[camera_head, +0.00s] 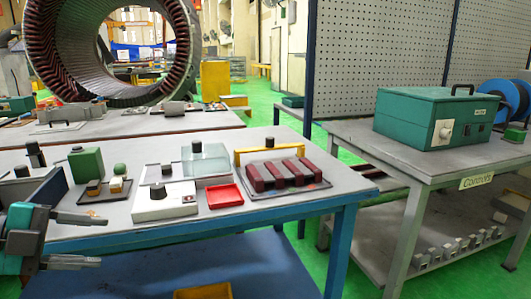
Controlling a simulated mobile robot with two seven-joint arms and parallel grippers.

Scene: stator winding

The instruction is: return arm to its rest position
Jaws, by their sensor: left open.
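My left gripper (98,241) is at the lower left of the head view. Its two grey fingers are apart with nothing between them, in front of the near edge of the blue-framed table (300,210). My left arm is mostly cut off by the left picture edge. My right gripper is not in view.
On the table are a green block (86,165), a white box with a black knob (165,202), a red tray (225,196), a clear box (207,161) and dark red bars (290,174). A stator ring (180,45) stands behind. A teal case (435,115) is on the right bench.

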